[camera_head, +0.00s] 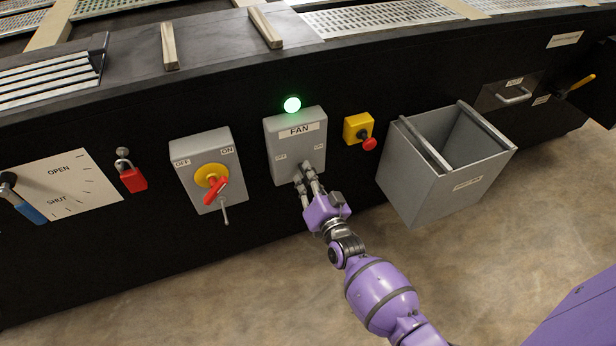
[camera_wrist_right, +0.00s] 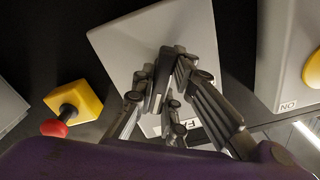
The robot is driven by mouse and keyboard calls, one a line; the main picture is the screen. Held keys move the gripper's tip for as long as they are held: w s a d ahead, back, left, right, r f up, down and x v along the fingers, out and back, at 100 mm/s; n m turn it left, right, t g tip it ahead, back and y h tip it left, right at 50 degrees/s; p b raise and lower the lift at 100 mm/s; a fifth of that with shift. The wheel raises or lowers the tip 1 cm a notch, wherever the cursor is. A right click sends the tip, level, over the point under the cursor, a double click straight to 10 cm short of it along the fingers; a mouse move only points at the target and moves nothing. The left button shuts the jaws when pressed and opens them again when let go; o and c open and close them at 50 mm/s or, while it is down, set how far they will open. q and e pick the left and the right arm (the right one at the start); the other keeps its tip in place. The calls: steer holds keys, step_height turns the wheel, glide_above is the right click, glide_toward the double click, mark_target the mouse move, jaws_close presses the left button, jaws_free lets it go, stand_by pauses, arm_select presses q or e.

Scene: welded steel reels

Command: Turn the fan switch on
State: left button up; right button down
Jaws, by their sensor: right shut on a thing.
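The fan switch box (camera_head: 294,140) is a grey box on the black panel, labelled FAN at its top, with a small label on each side lower down. A round lamp (camera_head: 292,104) just above it glows green. My right gripper (camera_head: 308,176) is at the lower front of this box, shut on the fan switch, which its fingers mostly hide. My left gripper is not in view.
A yellow block with a red button (camera_head: 358,130) is just right of the box, with an open grey bin (camera_head: 440,185) beyond. Left are a grey box with a red-and-yellow rotary handle (camera_head: 212,180), a red padlock (camera_head: 133,180) and an OPEN/SHUT plate (camera_head: 65,180) with a blue-handled lever.

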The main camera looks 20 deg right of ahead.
steer(key=c, duration=1.8)
jaws_free()
steer(key=shift+o, duration=0.2)
steer(key=shift+s, duration=0.35)
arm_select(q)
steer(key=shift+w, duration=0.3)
arm_select(e)
steer(key=s, duration=1.1)
steer(key=shift+s+d, duration=0.15)
steer(key=shift+d, duration=0.05)
